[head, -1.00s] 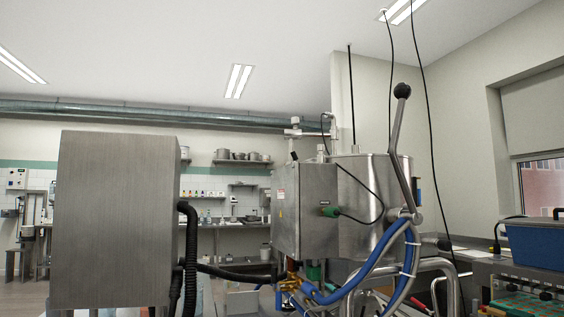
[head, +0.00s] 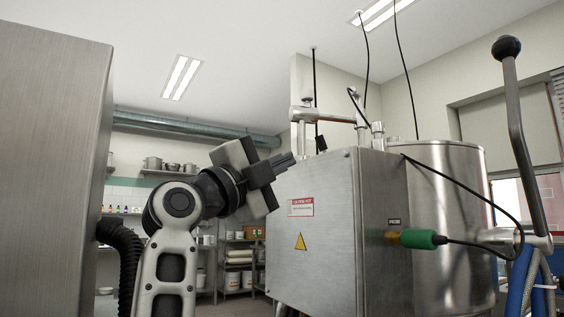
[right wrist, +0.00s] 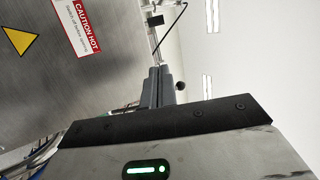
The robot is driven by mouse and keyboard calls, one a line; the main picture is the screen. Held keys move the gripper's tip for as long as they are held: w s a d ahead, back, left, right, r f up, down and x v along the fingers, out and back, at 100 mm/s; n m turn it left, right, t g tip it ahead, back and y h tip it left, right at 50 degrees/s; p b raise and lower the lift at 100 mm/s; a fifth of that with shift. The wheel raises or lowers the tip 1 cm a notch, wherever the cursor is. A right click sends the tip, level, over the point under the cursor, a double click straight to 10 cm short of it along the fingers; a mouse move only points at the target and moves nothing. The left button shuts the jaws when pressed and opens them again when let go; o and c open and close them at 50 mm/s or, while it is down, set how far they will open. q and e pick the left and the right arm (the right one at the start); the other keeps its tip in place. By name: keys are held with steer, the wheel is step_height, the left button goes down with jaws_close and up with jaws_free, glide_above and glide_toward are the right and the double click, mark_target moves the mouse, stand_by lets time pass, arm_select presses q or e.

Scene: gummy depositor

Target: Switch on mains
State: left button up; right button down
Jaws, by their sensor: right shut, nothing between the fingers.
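A steel control box (head: 325,245) stands right of centre in the head view. Its front carries a red-and-white caution label (head: 301,207) and a yellow warning triangle (head: 300,241). Both also show in the right wrist view, the label (right wrist: 78,24) and the triangle (right wrist: 19,40). I cannot make out a mains switch for sure; a small black part (head: 321,144) shows by the box's top edge. My right gripper (head: 284,161) is shut and empty, near the box's upper left edge; I cannot tell whether it touches. Its fingers (right wrist: 158,84) are together in the wrist view. My left gripper is not in view.
A large steel cabinet (head: 50,170) fills the left side. A steel tank (head: 450,215) stands behind the box. A green plug (head: 418,239) with a black cable sticks out of the box's right side. A black-knobbed lever (head: 520,130) rises at the right.

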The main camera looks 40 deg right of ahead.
mark_target(316, 156)
steer(key=p+x, duration=0.1)
steer(key=x, duration=0.3)
steer(key=w+p+x, duration=0.1)
steer(key=p+x, duration=0.1)
steer(key=x, duration=0.2)
steer(key=w+p+x, duration=0.1)
steer(key=x, duration=0.3)
steer(key=shift+d+r, duration=0.2)
steer(key=shift+r, duration=0.1)
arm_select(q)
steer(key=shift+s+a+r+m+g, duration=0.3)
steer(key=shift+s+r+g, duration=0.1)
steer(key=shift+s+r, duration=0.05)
arm_select(e)
steer(key=shift+w+d, duration=0.15)
steer(key=shift+w, duration=0.05)
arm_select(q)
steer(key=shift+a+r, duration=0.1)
